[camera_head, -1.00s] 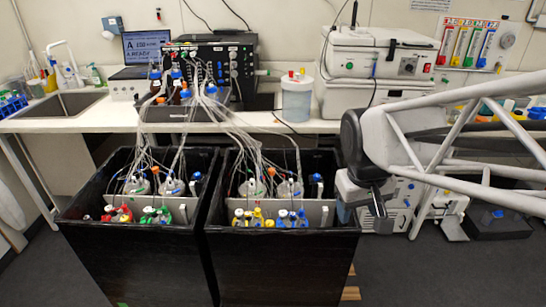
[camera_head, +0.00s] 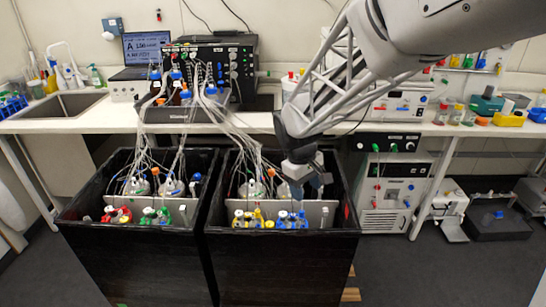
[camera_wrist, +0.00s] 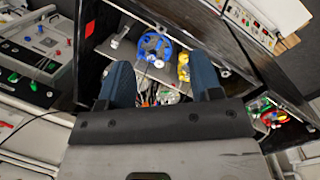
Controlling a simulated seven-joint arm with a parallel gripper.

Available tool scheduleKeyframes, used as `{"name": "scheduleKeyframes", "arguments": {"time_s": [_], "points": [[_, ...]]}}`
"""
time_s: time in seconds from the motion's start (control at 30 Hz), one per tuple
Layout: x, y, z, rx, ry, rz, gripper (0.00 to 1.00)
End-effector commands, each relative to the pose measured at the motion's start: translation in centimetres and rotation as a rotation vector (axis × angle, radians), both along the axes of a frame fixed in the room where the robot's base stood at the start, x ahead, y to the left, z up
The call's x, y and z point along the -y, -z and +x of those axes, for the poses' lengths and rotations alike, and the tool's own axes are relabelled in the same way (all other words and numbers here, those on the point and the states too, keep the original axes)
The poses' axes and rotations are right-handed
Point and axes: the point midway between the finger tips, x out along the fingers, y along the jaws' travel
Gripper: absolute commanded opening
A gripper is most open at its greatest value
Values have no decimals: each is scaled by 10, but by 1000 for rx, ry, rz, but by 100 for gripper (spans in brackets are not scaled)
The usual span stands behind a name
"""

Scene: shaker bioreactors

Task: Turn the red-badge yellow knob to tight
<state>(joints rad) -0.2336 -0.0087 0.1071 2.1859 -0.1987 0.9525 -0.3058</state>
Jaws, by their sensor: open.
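Yellow knobs and caps (camera_head: 248,217) sit in a cluster at the front of the right black box (camera_head: 285,260). I cannot make out which one bears a red badge. Yellow parts also show in the wrist view (camera_wrist: 183,66), between and beyond my fingers. My gripper (camera_head: 308,187) is over the right part of this box, to the right of and above the yellow cluster. In the wrist view its two blue fingers (camera_wrist: 164,82) are spread apart with nothing held. A red patch (camera_wrist: 90,28) marks a black box wall there.
Blue caps (camera_head: 292,219) stand just right of the yellow ones; a blue ring-shaped part (camera_wrist: 155,45) lies ahead of my fingers. Tubes and cables (camera_head: 240,135) run from the boxes up to the black controller (camera_head: 215,70). The left black box (camera_head: 135,255) holds red and green caps.

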Motion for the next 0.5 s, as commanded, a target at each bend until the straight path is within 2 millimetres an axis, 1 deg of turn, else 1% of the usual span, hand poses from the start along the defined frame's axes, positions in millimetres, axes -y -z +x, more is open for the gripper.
{"name": "scheduleKeyframes", "arguments": {"time_s": [0.03,0.1,0.37,0.5], "points": [[-6,8,8,-13,-21,-6,59],[-14,18,18,-30,-52,-16,59],[-45,58,54,-87,-167,-49,59],[-62,82,71,-119,-229,-66,59]]}}
